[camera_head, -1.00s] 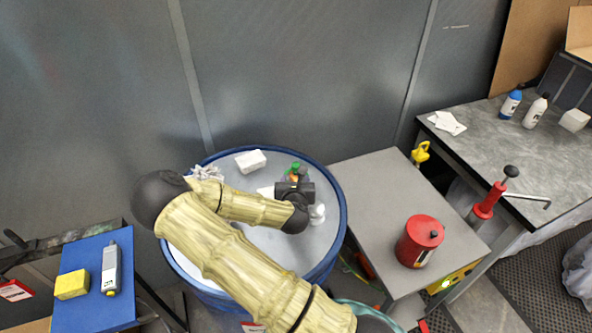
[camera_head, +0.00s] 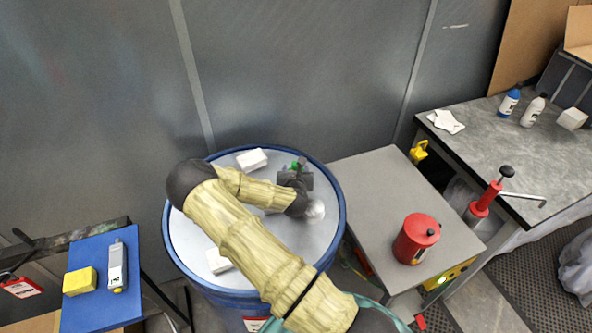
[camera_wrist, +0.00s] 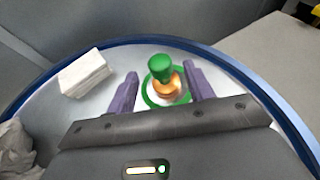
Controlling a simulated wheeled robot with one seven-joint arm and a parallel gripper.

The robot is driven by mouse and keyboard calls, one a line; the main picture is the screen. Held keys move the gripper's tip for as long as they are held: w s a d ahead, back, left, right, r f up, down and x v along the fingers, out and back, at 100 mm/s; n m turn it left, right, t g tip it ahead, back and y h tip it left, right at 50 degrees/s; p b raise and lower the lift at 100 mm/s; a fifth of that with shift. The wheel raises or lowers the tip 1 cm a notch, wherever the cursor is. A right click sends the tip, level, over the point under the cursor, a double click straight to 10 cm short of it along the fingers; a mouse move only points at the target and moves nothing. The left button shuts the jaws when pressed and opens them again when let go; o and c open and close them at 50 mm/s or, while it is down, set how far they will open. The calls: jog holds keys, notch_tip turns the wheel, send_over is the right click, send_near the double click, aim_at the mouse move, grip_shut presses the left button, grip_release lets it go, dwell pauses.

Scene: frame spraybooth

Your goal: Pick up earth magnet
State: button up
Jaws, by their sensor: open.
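The earth magnet, a green knob on a copper-orange body with a green ring at its base (camera_wrist: 160,70), stands upright on the blue-rimmed drum top (camera_wrist: 90,118) in the wrist view. My gripper (camera_wrist: 163,82) is open, with one purple finger on each side of the magnet. Gaps show between the fingers and the magnet, so neither visibly touches it. In the head view my gripper (camera_head: 296,180) is over the back right of the drum top. Only a bit of green of the magnet (camera_head: 300,162) shows behind it.
A pale rounded object (camera_head: 314,211) sits by my wrist. A grey table with a red can (camera_head: 416,239) stands right, a blue table (camera_head: 97,275) left.

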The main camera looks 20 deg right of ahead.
aim_at(296, 168)
jog(key=p+x, duration=0.1)
jog(key=x, duration=0.2)
jog(key=shift+d+p, duration=0.15)
jog(key=shift+p, duration=0.15)
jog(key=shift+w+f, duration=0.35)
jog(key=shift+w, duration=0.05)
grip_shut()
jog(key=shift+r, duration=0.2)
notch_tip(296, 168, up, 10)
jog(key=b, duration=0.3)
jog(key=shift+f, duration=0.15)
dwell(0.3)
